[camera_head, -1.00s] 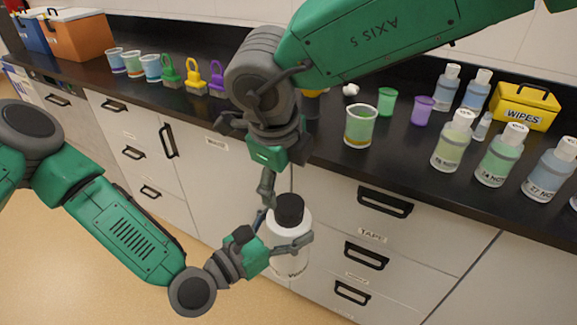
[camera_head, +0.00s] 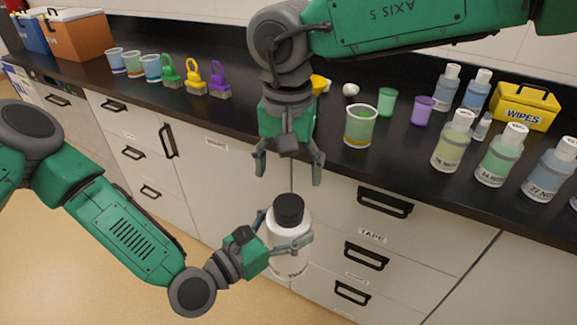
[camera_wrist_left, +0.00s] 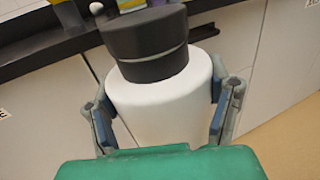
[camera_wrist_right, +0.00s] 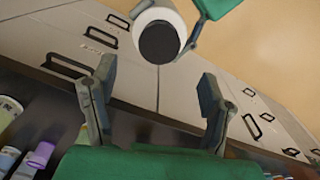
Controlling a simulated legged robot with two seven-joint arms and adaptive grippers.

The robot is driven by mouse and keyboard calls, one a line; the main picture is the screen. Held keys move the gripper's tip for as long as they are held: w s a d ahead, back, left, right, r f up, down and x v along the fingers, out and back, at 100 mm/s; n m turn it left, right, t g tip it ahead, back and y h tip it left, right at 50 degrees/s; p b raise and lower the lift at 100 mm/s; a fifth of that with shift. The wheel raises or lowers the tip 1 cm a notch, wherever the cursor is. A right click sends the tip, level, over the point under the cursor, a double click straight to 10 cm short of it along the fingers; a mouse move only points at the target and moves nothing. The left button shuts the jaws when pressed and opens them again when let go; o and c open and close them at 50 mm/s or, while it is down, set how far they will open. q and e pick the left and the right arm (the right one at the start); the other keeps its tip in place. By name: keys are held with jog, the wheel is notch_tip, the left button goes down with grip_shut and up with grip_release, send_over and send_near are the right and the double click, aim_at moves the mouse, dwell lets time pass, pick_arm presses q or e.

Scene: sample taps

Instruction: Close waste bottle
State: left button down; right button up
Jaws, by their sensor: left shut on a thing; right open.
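The waste bottle (camera_head: 288,245) is white with a black cap (camera_head: 289,209) sitting on its neck. It is upright in front of the drawers, in the air. My left gripper (camera_head: 285,242) is shut on the bottle's body. In the left wrist view the bottle (camera_wrist_left: 160,105) stands between both fingers, and a thin lighter line shows along the cap's (camera_wrist_left: 145,42) lower edge. My right gripper (camera_head: 289,175) is open and empty, above the cap and apart from it. In the right wrist view the cap (camera_wrist_right: 159,42) lies beyond the open fingers (camera_wrist_right: 152,100). How tight the cap is cannot be told.
The black counter (camera_head: 325,160) runs behind the grippers. Drawers with handles (camera_head: 385,202) are below.

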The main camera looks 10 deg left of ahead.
aim_at(289, 203)
jog(key=shift+n, duration=0.7)
jog(key=shift+f, duration=0.1)
jog(key=shift+f, duration=3.9)
